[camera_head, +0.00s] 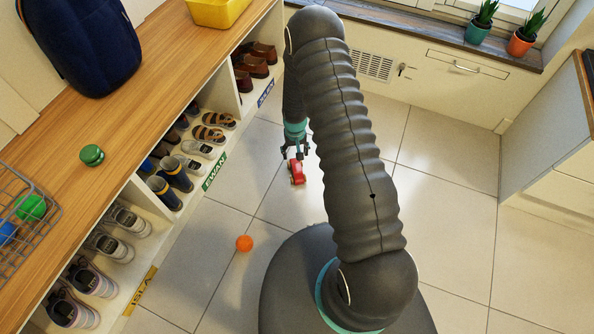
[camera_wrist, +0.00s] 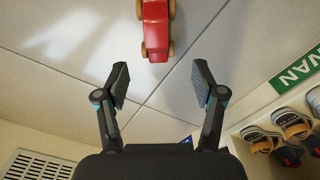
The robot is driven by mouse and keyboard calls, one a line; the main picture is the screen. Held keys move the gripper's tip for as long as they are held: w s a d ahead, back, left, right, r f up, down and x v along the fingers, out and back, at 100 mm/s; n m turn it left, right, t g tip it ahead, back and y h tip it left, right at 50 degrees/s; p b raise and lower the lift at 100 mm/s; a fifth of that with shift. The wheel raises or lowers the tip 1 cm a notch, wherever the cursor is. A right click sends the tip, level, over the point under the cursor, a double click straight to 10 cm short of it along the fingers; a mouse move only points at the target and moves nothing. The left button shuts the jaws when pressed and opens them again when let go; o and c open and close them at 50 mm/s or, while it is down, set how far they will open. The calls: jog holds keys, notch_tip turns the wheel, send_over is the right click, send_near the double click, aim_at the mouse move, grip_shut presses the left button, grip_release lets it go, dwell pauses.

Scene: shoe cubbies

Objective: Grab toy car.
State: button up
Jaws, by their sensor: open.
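The toy car (camera_head: 296,172) is red with light wooden wheels and sits on the tiled floor beside the shoe cubbies. In the wrist view the car (camera_wrist: 155,27) is at the top centre, beyond my fingertips, and its far end is cut off by the frame edge. My gripper (camera_head: 296,152) hangs just above and behind the car in the head view. In the wrist view my gripper (camera_wrist: 160,76) is open, with its two fingers spread apart and nothing between them. The car lies roughly in line with the gap between the fingers.
The shoe cubby (camera_head: 190,205) with several shoes runs along the left. An orange ball (camera_head: 244,243) lies on the floor near my base. A blue backpack (camera_head: 88,40), a green object (camera_head: 92,155) and a wire basket (camera_head: 28,225) are on the wooden top. Floor to the right is clear.

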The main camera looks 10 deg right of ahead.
aim_at(296, 167)
notch_tip(296, 167, down, 8)
jog(key=shift+r, duration=0.1)
jog(key=shift+w+d+f, duration=0.1)
jog(key=shift+d+f, duration=0.05)
jog(key=shift+f, duration=1.35)
jog(key=shift+d+f, duration=0.1)
jog(key=shift+f, duration=1.4)
jog(key=c, duration=1.3)
jog(key=shift+r, duration=0.1)
